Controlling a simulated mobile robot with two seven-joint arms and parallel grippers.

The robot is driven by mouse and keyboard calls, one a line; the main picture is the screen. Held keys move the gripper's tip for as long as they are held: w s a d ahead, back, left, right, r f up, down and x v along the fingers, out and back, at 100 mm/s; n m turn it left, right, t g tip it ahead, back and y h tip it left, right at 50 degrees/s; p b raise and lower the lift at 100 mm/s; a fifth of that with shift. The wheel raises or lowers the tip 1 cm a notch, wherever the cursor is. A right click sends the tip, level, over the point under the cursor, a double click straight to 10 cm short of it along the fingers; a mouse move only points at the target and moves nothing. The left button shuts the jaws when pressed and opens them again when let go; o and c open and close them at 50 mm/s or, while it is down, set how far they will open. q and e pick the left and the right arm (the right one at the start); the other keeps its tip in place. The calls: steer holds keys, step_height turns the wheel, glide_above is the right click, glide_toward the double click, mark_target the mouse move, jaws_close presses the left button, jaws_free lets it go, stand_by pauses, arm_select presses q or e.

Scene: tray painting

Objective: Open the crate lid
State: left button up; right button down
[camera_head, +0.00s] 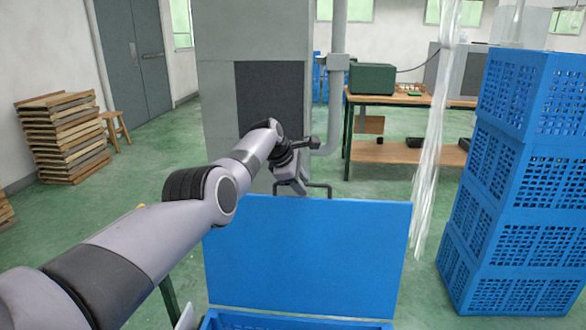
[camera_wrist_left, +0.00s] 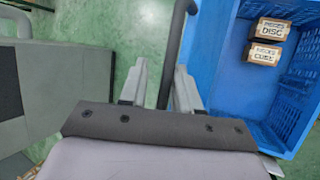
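The blue crate lid (camera_head: 306,255) stands upright at the back of the blue crate (camera_head: 285,324), whose rim shows at the bottom of the head view. A dark bar handle (camera_head: 320,186) sticks up at the lid's top edge. My left gripper (camera_head: 297,188) is at this handle. In the left wrist view the handle (camera_wrist_left: 177,48) runs between the two fingers of my left gripper (camera_wrist_left: 160,82), which are apart with a gap beside the bar. The crate (camera_wrist_left: 265,95) is open there, with two labelled boxes inside (camera_wrist_left: 266,42). My right gripper is not in view.
Stacked blue crates (camera_head: 515,185) stand at the right, beside a hanging clear plastic strip (camera_head: 432,150). A grey cabinet (camera_head: 225,100) and a wooden workbench (camera_head: 420,101) are behind the lid. Stacked wooden trays (camera_head: 62,137) stand at the left. Green floor is free between them.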

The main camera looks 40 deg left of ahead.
arm_select(q)
steer(key=shift+p+v, duration=0.8)
steer(key=shift+p, duration=1.35)
steer(key=shift+s+a+r+p, duration=0.15)
steer(key=shift+s+r+p, duration=0.1)
steer(key=shift+p, duration=0.25)
steer(key=shift+s+r, duration=0.15)
steer(key=shift+r, duration=0.05)
steer(key=shift+s+r, duration=0.15)
steer(key=shift+r, duration=0.15)
steer(key=shift+s+a+r+p, duration=0.1)
steer(key=shift+s+r+p, duration=0.25)
steer(key=shift+r, duration=0.2)
steer(key=shift+v, duration=1.1)
